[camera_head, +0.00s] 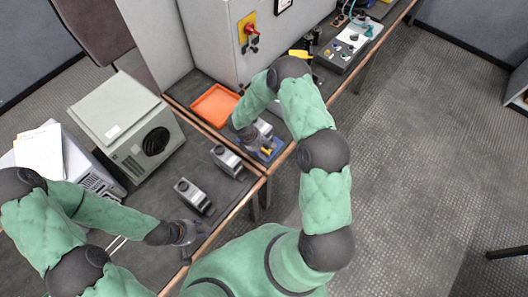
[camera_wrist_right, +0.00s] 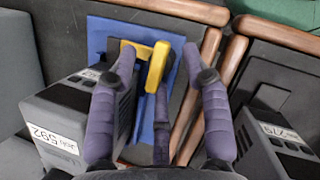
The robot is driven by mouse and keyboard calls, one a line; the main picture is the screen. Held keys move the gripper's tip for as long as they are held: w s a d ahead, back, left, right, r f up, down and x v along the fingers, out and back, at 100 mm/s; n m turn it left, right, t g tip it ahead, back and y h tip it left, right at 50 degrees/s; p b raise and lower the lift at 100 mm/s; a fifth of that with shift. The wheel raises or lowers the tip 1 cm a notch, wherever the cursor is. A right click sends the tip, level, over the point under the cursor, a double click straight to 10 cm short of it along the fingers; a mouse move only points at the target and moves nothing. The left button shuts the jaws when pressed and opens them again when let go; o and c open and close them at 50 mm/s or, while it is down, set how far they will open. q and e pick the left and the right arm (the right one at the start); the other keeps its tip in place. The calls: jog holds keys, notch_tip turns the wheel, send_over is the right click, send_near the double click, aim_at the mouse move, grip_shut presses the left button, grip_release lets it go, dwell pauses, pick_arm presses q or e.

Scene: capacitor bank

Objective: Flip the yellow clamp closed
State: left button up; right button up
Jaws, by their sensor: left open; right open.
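The yellow clamp (camera_wrist_right: 155,65) shows in the right wrist view as an angled yellow piece over a blue plate (camera_wrist_right: 97,38). In the head view the clamp (camera_head: 268,150) is small, on the blue plate beside a grey box. My right gripper (camera_wrist_right: 160,50) is open, with its purple fingers spread on either side of the clamp; whether they touch it I cannot tell. In the head view my right gripper (camera_head: 249,134) is partly hidden by its own wrist. My left gripper (camera_head: 190,236) is open and empty over the near edge of the bench.
A grey box labelled 592 (camera_wrist_right: 60,125) stands left of my right gripper; another (camera_wrist_right: 280,140) stands to the right. Grey boxes (camera_head: 226,160) (camera_head: 192,196) stand along the bench. An orange tray (camera_head: 214,105) and grey cabinet lie behind. Copper-coloured rails (camera_wrist_right: 205,75) edge the bench.

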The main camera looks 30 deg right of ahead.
pick_arm(q)
jog(key=shift+f, duration=0.1)
pick_arm(e)
jog(key=shift+s+d+f, duration=0.1)
jog(key=shift+d+f, duration=0.15)
jog(key=shift+f, duration=0.4)
grip_shut()
pick_arm(q)
jog(key=shift+w+a, duration=0.1)
jog(key=shift+f, duration=0.1)
jog(key=shift+f+b, duration=0.45)
jog(key=shift+b, duration=0.1)
pick_arm(e)
jog(key=shift+n, duration=0.4)
